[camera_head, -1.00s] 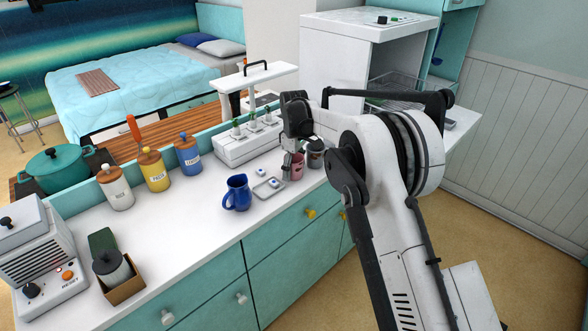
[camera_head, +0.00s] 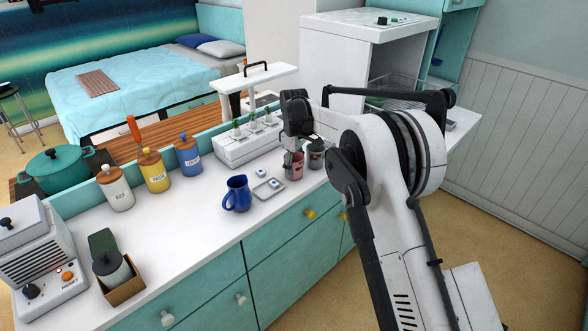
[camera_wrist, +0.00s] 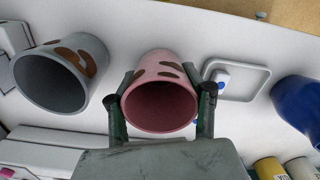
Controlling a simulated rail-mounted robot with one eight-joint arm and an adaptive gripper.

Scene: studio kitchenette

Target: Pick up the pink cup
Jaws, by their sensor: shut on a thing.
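The pink cup (camera_wrist: 160,98) has brown patches and stands upright on the white counter, its open mouth facing the wrist camera. My gripper (camera_wrist: 162,108) has one finger on each side of the cup and is shut on it. In the head view the pink cup (camera_head: 294,168) shows below my gripper (camera_head: 293,152), near the counter's front edge. I cannot tell from these views whether its base is clear of the counter.
A grey cup (camera_wrist: 62,74) stands close beside the pink one. A small white tray (camera_wrist: 250,82) is on its other side, with a blue pitcher (camera_head: 237,193) beyond. A white planter stand (camera_head: 248,142) is behind.

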